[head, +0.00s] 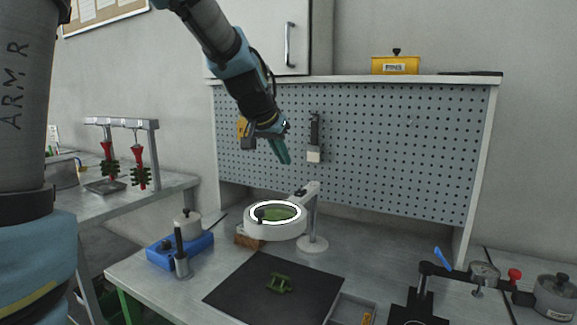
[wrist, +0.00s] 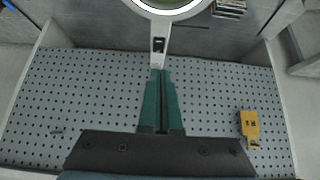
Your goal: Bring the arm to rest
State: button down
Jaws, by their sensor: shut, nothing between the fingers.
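My gripper (head: 284,151) hangs in the air in front of the grey pegboard, above and behind the ring-lit magnifier (head: 275,232), with clear space around it. Its two green fingers are together and hold nothing. In the wrist view the shut fingers (wrist: 161,92) point toward the magnifier lamp (wrist: 185,9) at the top edge, with the pegboard behind them. My arm reaches down from the top left of the head view.
A green wax piece (head: 280,284) lies on a black mat (head: 240,297) on the bench. A blue base (head: 165,254) with a pot stands left. A yellow tool (wrist: 250,126) and a white-ended brush (head: 314,152) hang on the pegboard (head: 400,150). A yellow box (head: 395,65) sits on top.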

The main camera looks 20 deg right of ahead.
jog(key=shift+s+a+r, duration=0.1)
jog(key=shift+s, duration=0.05)
dwell(0.3)
jog(key=a+f, duration=0.1)
jog(key=a, duration=0.2)
jog(key=a+f+n+y, duration=0.1)
jog(key=a+f, duration=0.1)
jog(key=a, duration=0.1)
jog(key=a+f+n, duration=0.1)
jog(key=a+f, duration=0.1)
jog(key=a, duration=0.1)
jog(key=shift+w+f+y, duration=0.2)
jog(key=shift+y, duration=0.2)
jog(key=s+a+f+n+g+y, duration=0.1)
jog(key=s+a+f, duration=0.3)
jog(key=a, duration=0.4)
jog(key=s+a+f+n+g+y, duration=0.1)
jog(key=s+a+f+n, duration=0.2)
jog(key=a, duration=0.5)
jog(key=s+a+f+n+g+y, duration=0.1)
jog(key=s+a+f+n+y, duration=0.1)
jog(key=s+a+f, duration=0.3)
jog(key=a+f+n, duration=0.1)
jog(key=a, duration=0.2)
jog(key=shift+s, duration=0.3)
